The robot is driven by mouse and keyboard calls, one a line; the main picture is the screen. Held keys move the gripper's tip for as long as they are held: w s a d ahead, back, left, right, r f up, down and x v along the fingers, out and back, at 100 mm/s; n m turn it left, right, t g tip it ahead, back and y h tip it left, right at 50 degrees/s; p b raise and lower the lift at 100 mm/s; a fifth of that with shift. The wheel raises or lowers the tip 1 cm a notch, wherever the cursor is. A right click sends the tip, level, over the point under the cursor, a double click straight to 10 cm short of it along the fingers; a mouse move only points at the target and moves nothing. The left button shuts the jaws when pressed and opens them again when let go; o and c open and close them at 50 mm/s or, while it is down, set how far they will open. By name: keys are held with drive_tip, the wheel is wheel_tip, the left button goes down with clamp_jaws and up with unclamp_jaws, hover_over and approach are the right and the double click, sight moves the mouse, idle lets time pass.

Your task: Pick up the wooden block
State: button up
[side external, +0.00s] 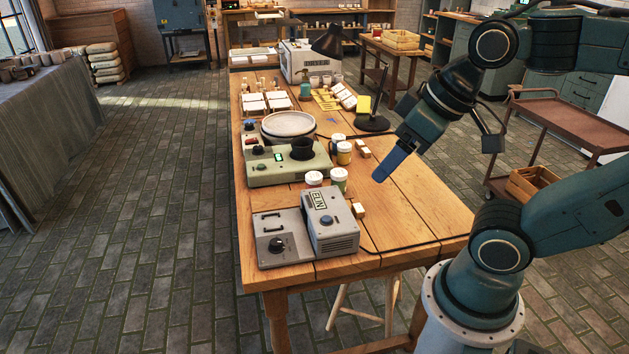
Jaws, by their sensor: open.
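Small pale wooden blocks lie on the wooden table (420,212). A pair of blocks (361,148) lies farther back, right of the jars. I cannot tell which one is the task's block. My gripper (379,179) points down and left above the right part of the table, apart from the blocks, with its blue fingers open. It is seen nearly edge-on, so the gap between the fingers is hard to see. Nothing shows between them.
Several small jars (343,153) stand left of the gripper. A black desk lamp (372,123) stands behind. The table's front right is clear except for a dark cable.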

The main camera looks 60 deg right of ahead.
drive_tip(key=n+g+y, duration=0.2)
drive_tip(key=n+g, duration=0.1)
drive_tip(key=n, duration=0.4)
hover_over(358, 211)
drive_tip(key=s+a, duration=0.1)
drive_tip(key=a, duration=0.1)
wheel_tip(358, 211, down, 14)
drive_tip(key=s+d+f+n+y, duration=0.1)
drive_tip(key=s+d+f+n, duration=0.1)
drive_tip(key=d+f, duration=0.6)
drive_tip(key=shift+s+t, duration=0.3)
drive_tip(key=shift+s, duration=0.15)
drive_tip(key=shift+f, duration=0.15)
drive_tip(key=shift+x, duration=4.15)
